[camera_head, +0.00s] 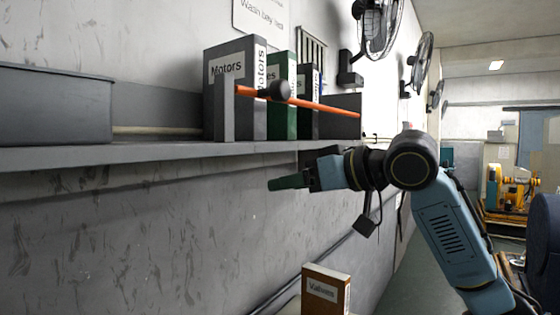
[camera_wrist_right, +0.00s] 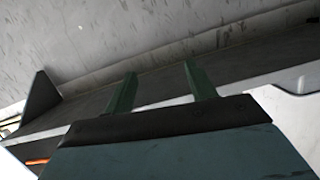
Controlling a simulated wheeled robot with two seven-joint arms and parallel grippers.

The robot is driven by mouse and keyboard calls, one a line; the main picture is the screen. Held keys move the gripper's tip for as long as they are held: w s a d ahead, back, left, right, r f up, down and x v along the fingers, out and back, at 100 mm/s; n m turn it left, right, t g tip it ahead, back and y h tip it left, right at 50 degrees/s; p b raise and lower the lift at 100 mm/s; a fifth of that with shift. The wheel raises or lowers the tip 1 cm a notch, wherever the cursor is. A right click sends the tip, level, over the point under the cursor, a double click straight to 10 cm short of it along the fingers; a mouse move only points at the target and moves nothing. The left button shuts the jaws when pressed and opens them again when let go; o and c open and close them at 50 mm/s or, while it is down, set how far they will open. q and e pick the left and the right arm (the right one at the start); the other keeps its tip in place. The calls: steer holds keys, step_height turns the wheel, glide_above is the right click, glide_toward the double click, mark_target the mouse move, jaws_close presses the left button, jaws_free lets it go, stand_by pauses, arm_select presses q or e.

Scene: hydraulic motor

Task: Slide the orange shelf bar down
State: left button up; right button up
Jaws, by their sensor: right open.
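The orange shelf bar (camera_head: 310,104) runs across the front of the binders on the wall shelf, sloping down slightly to the right. A dark round knob (camera_head: 279,90) sits on it. A small orange piece, likely the bar (camera_wrist_right: 38,162), shows at the lower left of the right wrist view. My right gripper (camera_head: 272,184) is below the shelf edge in the head view, apart from the bar. Its green fingers (camera_wrist_right: 156,75) are open and empty in the wrist view. My left gripper is not in view.
The grey shelf (camera_head: 150,153) holds a grey bin (camera_head: 55,105) at left and binders, including a green binder (camera_head: 282,95). A brown binder (camera_head: 325,290) stands low by the wall. Fans (camera_head: 378,28) hang at the right. The space beneath the shelf is mostly clear.

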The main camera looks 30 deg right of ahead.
mark_target(286, 88)
steer(key=s+d+r+t+y, duration=0.1)
steer(key=s+d+r, duration=0.1)
steer(key=s+r, duration=0.5)
steer(key=s+d+r+t+y, duration=0.15)
steer(key=s+r, duration=0.25)
steer(key=r, duration=0.5)
steer(key=shift+h, duration=0.25)
steer(key=p+x, duration=0.4)
steer(key=x, duration=0.8)
steer(key=shift+a+f, duration=0.1)
steer(key=shift+a, duration=0.1)
steer(key=shift+w+a+f+p, duration=0.1)
steer(key=shift+w+a+p, duration=0.2)
steer(key=shift+w, duration=0.25)
steer(key=shift+d, duration=0.1)
jaws_close()
